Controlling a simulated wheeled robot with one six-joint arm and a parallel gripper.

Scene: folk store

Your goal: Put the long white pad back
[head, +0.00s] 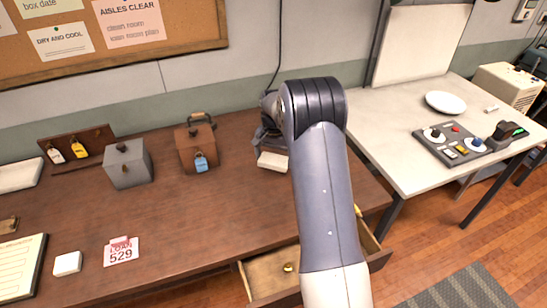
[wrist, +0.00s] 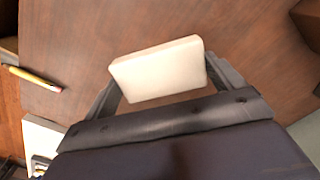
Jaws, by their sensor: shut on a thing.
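A long white pad (wrist: 160,70) is between the two fingers of my gripper (wrist: 163,82) in the wrist view. The gripper is shut on it, over the brown wooden desk. In the head view the pad (head: 272,162) shows just left of my arm, near the right part of the desk (head: 225,220). My gripper (head: 268,148) is partly hidden there by my own arm. I cannot tell whether the pad touches the desk top.
An open drawer (head: 268,272) juts from the desk front. A brown box (head: 197,148) with a blue tag and a grey box (head: 127,163) stand left of the pad. A small white block (head: 67,263) lies front left. A white table (head: 395,140) stands at right.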

